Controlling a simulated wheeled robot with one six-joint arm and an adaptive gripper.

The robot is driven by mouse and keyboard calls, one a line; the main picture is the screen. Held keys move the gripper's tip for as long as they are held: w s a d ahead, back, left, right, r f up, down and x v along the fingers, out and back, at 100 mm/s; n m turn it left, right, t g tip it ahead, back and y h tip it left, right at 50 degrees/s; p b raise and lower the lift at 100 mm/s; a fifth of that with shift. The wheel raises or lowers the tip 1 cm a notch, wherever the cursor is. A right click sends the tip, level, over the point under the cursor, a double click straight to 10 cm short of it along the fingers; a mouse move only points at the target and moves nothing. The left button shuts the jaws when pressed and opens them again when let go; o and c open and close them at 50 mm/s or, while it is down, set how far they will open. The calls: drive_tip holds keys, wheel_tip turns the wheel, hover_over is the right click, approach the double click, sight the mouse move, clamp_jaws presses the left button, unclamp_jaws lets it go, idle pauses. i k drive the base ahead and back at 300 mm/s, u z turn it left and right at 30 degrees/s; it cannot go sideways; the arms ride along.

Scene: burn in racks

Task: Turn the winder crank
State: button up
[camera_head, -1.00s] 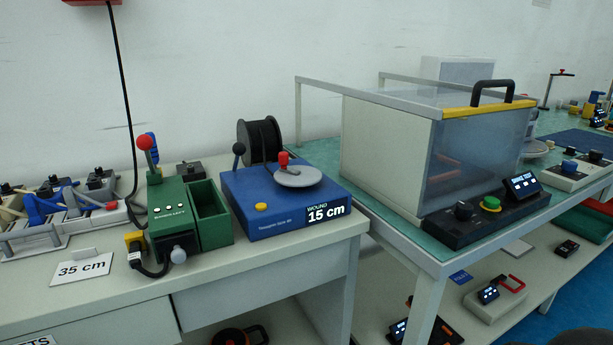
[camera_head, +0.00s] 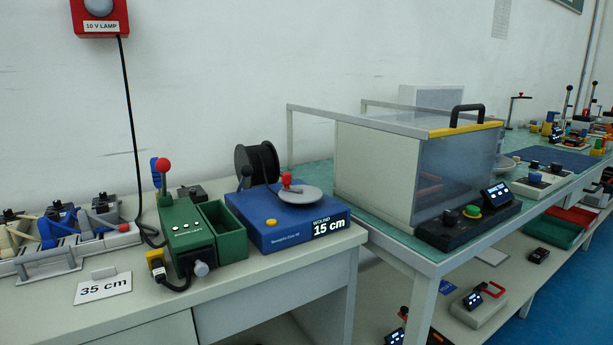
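The winder (camera_head: 285,232) is a blue box on the white bench, left of centre in the head view. Its display reads "WOUND 15 cm". A grey round crank disc (camera_head: 293,193) with a red knob (camera_head: 287,180) sits on its top. A yellow button (camera_head: 271,222) is on its front left, and a dark lever (camera_head: 245,176) stands at its back left. A black spool (camera_head: 257,164) stands behind it. A white card (camera_head: 103,288) reading "35 cm" stands at the bench's left front. My gripper is not in view.
A green device (camera_head: 186,226) with a red-knobbed lever and an open green bin (camera_head: 222,232) stands close left of the winder. A clear-fronted chamber (camera_head: 455,172) stands on the table to the right. A red lamp box (camera_head: 100,14) hangs on the wall.

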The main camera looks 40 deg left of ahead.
sight(296, 193)
drive_tip(key=u, duration=0.45)
drive_tip(key=i, duration=0.85)
drive_tip(key=u, duration=0.85)
